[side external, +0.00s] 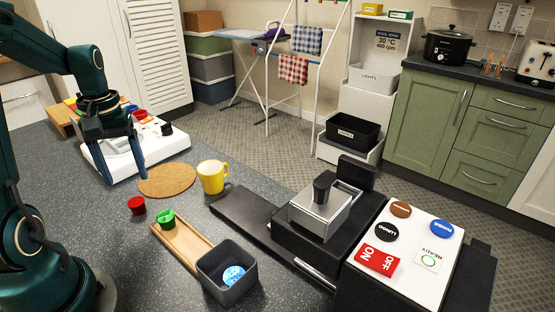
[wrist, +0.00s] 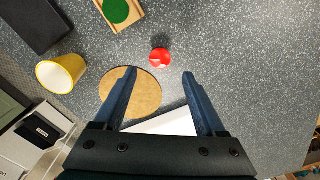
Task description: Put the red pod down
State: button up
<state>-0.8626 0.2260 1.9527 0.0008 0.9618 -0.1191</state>
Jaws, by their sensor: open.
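The red pod (side external: 137,205) stands on the dark speckled worktop, left of the cork mat and apart from it. In the wrist view the red pod (wrist: 160,57) lies beyond my fingertips, roughly between their lines, with nothing touching it. My gripper (side external: 122,180) is open and empty, above the worktop near the cork mat and the white board. In the wrist view my gripper (wrist: 160,73) shows its two blue fingers spread wide apart.
A round cork mat (side external: 167,181) and yellow mug (side external: 211,177) are near. A green pod (side external: 167,219) sits on a wooden tray (side external: 190,243), before a grey bin (side external: 226,287) holding a blue pod. A coffee machine (side external: 310,240) stands right. Worktop around the red pod is clear.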

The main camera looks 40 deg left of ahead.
jog(key=d+r+m+t+y, duration=0.1)
jog(key=d+r+m, duration=0.4)
jog(key=d, duration=0.6)
notch_tip(320, 180, up, 3)
jog(key=shift+w+f+t, duration=0.15)
jog(key=shift+w+t, duration=0.25)
jog(key=shift+t, duration=0.3)
jog(key=shift+o, duration=0.5)
jog(key=s+d+m+t+h, duration=0.1)
jog(key=s+d+m+t, duration=0.2)
jog(key=d+m, duration=0.3)
jog(key=s+d, duration=0.1)
jog(key=d, duration=0.2)
jog(key=shift+f, duration=0.3)
jog(key=shift+d, duration=0.1)
